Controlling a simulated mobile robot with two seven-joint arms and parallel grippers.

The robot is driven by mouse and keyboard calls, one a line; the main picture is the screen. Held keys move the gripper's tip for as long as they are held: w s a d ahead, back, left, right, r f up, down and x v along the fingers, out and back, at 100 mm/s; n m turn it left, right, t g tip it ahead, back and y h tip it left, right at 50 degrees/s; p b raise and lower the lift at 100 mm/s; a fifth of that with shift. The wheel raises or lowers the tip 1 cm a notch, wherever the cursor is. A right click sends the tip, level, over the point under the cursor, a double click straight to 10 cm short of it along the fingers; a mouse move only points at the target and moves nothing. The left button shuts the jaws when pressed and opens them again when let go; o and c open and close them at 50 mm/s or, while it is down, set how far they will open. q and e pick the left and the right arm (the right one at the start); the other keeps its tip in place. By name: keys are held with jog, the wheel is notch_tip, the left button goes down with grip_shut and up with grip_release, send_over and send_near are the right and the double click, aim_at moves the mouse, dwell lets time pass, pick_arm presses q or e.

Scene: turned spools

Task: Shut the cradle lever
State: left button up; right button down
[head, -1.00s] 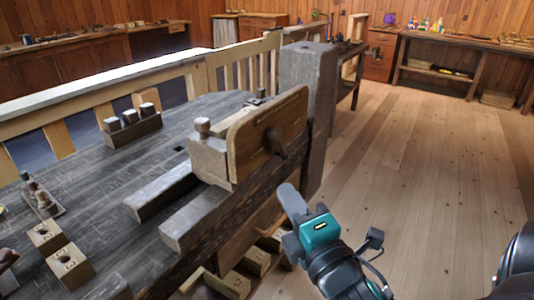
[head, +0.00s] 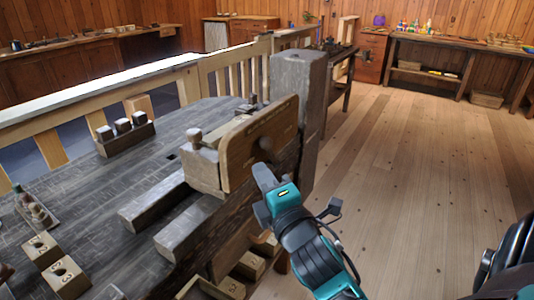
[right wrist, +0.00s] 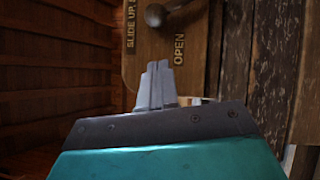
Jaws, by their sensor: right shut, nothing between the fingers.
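The cradle lever (head: 265,143) is a dark lever with a rounded knob on the face of an upright wooden board (head: 240,150) on the bench's near side. My right gripper (head: 262,177) is shut and empty, just below the lever in the head view. Its fingertips (right wrist: 159,72) lie in front of the board, below the knob in the picture; I see no contact. My left gripper is not in view.
A thick grey post (head: 297,110) stands right behind the board. Numbered wooden blocks (head: 62,278) lie at the lower left. The plank floor (head: 420,180) to the right is clear.

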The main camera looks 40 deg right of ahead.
aim_at(271, 154)
jog(key=w+d, duration=0.2)
jog(key=w, duration=0.1)
jog(key=shift+d+r, duration=0.2)
jog(key=shift+r, duration=0.15)
jog(key=shift+w+d+r, duration=0.1)
jog(key=shift+w+d, duration=0.3)
jog(key=shift+d, duration=0.2)
